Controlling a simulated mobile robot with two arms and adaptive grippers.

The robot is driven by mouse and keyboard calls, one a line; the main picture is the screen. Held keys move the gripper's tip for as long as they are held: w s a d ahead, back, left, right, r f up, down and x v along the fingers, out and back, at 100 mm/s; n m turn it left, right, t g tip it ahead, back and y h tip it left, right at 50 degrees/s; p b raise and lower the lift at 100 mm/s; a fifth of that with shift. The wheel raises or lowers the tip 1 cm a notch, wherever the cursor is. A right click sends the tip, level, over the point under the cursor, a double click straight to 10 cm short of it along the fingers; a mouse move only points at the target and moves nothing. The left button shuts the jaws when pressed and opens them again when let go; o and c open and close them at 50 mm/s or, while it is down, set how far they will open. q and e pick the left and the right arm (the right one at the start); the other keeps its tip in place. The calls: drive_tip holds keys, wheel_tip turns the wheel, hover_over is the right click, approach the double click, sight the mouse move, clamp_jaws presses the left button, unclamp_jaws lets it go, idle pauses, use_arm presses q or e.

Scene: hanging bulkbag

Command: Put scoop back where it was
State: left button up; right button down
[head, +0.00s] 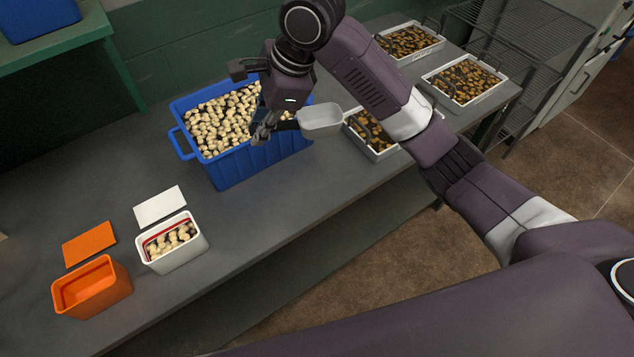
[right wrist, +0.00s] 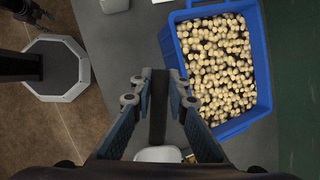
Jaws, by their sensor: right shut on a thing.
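The scoop has a light grey bowl (head: 320,120) and a dark handle (right wrist: 158,105). My right gripper (head: 265,130) is shut on the handle. It holds the scoop beside the front right part of the blue crate (head: 262,160), with the bowl pointing right, toward the nearer tray. In the right wrist view, the fingers (right wrist: 160,100) stand on both sides of the handle, and part of the bowl (right wrist: 158,154) shows below. The blue crate is full of pale round pieces. A dark gripper part, seemingly my left one (right wrist: 28,12), shows at that view's top left corner; its jaw state is unclear.
A white box (head: 175,255) holding pale pieces and an empty orange box (head: 95,290) stand at the front left, their lids lying behind them. White trays (head: 378,152) of brown pieces stand at the right. A wire rack (head: 520,50) is beyond. The grey table between is clear.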

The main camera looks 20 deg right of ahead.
drive_tip(key=shift+w+a+r+m, duration=0.1)
drive_tip(key=shift+w+a+m, duration=0.1)
drive_tip(key=shift+a+m, duration=0.1)
drive_tip(key=shift+f, duration=0.35)
wheel_tip(320, 180, down, 14)
drive_tip(key=shift+d+r+p, duration=0.1)
drive_tip(key=shift+p, duration=0.95)
drive_tip(key=shift+w+f+p, duration=0.1)
drive_tip(key=shift+f+p, duration=0.2)
drive_tip(key=shift+f, duration=2.5)
drive_tip(key=c, duration=1.9)
unclamp_jaws()
drive_tip(key=v, duration=0.6)
drive_tip(key=b+v, duration=0.1)
drive_tip(key=v, duration=0.5)
drive_tip(key=shift+a, duration=0.25)
